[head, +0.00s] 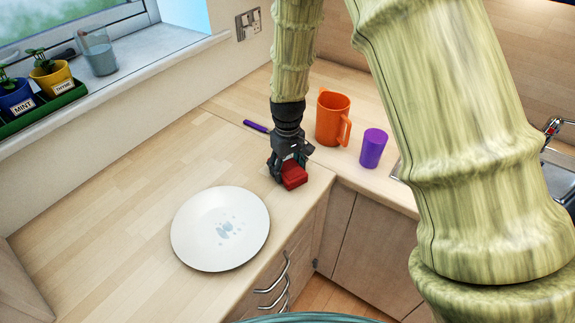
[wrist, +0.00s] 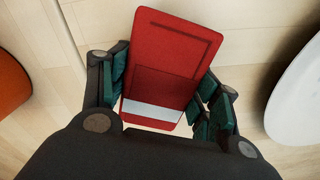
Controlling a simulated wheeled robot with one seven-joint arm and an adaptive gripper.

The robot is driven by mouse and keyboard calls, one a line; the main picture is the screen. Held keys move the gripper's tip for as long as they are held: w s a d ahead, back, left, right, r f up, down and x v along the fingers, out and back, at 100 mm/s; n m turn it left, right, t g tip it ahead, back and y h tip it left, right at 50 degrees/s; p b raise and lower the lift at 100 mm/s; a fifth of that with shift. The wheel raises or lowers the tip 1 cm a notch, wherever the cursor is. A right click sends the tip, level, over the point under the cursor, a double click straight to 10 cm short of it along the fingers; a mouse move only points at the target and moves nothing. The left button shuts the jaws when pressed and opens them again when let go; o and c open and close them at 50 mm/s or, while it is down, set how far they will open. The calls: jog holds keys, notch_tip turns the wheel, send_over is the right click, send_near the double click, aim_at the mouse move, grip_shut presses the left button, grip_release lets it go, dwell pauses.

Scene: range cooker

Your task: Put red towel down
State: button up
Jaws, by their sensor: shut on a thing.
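The red towel (head: 294,175) is a small folded red block with a pale band along one edge. It is between the fingers of my gripper (head: 284,171), close over the wooden worktop near its inner corner. In the wrist view the towel (wrist: 172,62) sits between the two finger pads of my gripper (wrist: 165,97), which are shut on its sides. I cannot tell whether the towel's underside touches the worktop.
A white plate (head: 220,229) with pale blue marks lies on the worktop (head: 120,200) left of the towel. An orange jug (head: 333,118), a purple cup (head: 374,149) and a purple-handled item (head: 255,126) are near my gripper.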

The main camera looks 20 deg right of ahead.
aim_at(288, 167)
jog(key=shift+s+r, duration=0.1)
jog(key=shift+s, duration=0.05)
jog(key=o, duration=1.1)
notch_tip(288, 167, up, 12)
jog(key=b, duration=0.3)
dwell(0.4)
